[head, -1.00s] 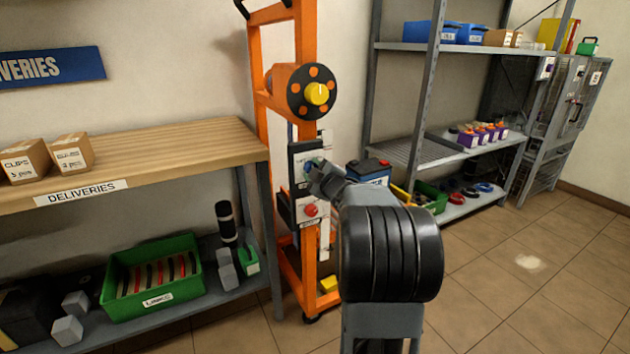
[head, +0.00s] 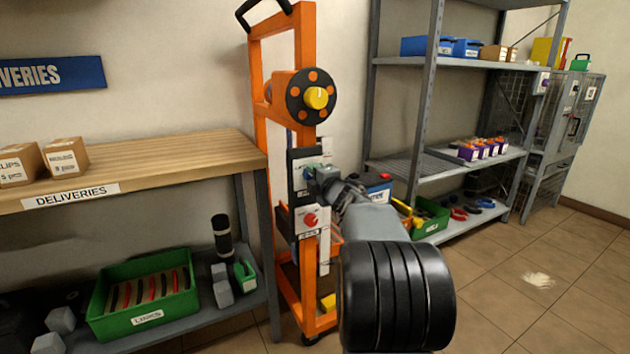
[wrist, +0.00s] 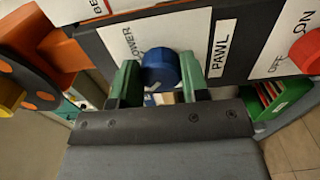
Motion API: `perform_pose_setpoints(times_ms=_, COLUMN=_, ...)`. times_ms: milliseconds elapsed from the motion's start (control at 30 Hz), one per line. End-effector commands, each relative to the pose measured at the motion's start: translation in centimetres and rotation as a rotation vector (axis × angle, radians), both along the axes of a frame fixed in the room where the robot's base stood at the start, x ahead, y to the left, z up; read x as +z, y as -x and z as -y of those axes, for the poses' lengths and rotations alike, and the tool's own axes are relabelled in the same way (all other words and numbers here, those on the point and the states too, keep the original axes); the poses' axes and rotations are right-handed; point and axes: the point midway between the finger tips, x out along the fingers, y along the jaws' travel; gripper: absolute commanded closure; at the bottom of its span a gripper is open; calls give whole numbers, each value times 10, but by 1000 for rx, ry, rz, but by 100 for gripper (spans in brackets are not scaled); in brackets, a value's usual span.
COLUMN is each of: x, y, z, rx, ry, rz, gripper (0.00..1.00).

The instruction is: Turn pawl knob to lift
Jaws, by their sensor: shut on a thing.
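The blue pawl knob (wrist: 160,66) sits on a white plate (wrist: 204,32) beside a label reading PAWL. The word LOWER shows to its left in the wrist view; no word LIFT is readable there. My gripper (wrist: 160,78) has its two green fingers on either side of the knob and is shut on it. In the head view my gripper (head: 322,182) reaches the control panel (head: 293,166) of the orange hoist frame (head: 262,120), and mostly hides the knob. I cannot tell exactly where the knob's pointer is aimed.
A red ON/OFF knob (head: 311,219) is just below on the same panel. A black drum with a yellow hub (head: 316,98) is above. The deliveries bench (head: 150,160) stands left, grey shelving (head: 430,120) right.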

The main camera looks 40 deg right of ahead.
Motion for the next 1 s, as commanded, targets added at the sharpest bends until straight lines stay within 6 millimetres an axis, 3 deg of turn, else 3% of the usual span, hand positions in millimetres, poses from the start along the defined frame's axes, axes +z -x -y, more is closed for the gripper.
perform_pose_setpoints(times_ms=467, x=0, y=0, z=0, rx=0, ry=16, rz=-3, gripper=82)
perform_pose_setpoints(times_ms=500, x=0, y=0, z=0, rx=0, ry=16, rz=-3, gripper=58)
perform_pose_setpoints(times_ms=700, x=0, y=0, z=0, rx=0, ry=14, rz=-3, gripper=38)
perform_pose_setpoints(times_ms=767, x=0, y=0, z=0, rx=0, ry=14, rz=-3, gripper=33)
perform_pose_setpoints(times_ms=1000, x=0, y=1, z=0, rx=0, ry=13, rz=-2, gripper=33)
